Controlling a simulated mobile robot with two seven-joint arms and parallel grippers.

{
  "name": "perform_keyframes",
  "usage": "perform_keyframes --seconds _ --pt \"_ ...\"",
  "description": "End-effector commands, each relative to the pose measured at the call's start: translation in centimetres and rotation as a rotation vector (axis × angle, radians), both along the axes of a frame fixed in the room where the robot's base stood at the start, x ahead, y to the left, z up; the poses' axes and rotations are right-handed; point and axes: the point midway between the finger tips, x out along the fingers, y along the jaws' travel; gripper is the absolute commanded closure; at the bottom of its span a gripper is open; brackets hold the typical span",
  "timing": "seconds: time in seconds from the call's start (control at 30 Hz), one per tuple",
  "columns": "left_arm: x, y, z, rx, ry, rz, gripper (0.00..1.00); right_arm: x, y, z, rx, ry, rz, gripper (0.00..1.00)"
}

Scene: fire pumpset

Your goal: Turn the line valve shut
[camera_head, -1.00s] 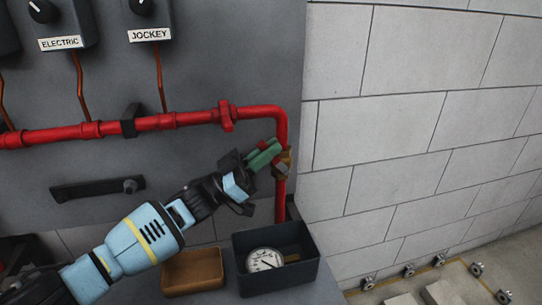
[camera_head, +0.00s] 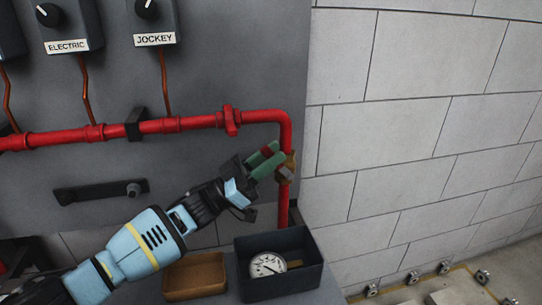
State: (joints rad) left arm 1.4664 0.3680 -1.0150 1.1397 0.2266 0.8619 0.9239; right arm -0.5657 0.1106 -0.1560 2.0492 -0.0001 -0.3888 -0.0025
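The line valve has a brass body (camera_head: 288,166) on the red vertical pipe at the right end of the panel. A red part, which looks like its handle (camera_head: 270,148), shows beside the body, partly hidden by my fingers. My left gripper (camera_head: 265,160) reaches in from the lower left. Its green fingers are spread apart at the valve, with the red part between or just behind them. I cannot tell whether they touch it. My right gripper is not in view.
A dark bin (camera_head: 278,287) with a round gauge (camera_head: 267,265) stands below the valve, next to a brown tray (camera_head: 195,293). A red horizontal pipe (camera_head: 190,124) crosses the panel. A block wall (camera_head: 420,130) is on the right.

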Motion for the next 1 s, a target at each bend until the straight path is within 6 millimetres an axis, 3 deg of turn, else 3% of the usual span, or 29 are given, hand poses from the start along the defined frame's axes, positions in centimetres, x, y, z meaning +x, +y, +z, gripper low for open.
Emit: perform_keyframes --seconds 0.43,0.83,1.0 --pt "-1.6 5.0 -3.9 0.001 0.001 0.002 0.70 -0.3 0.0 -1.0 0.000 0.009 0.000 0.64" --pt "-1.9 5.7 -4.3 0.000 0.000 0.000 0.70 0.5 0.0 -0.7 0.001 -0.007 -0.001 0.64" --pt "-2.1 5.8 -3.9 -0.004 -0.006 0.003 0.90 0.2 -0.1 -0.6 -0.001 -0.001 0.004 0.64"
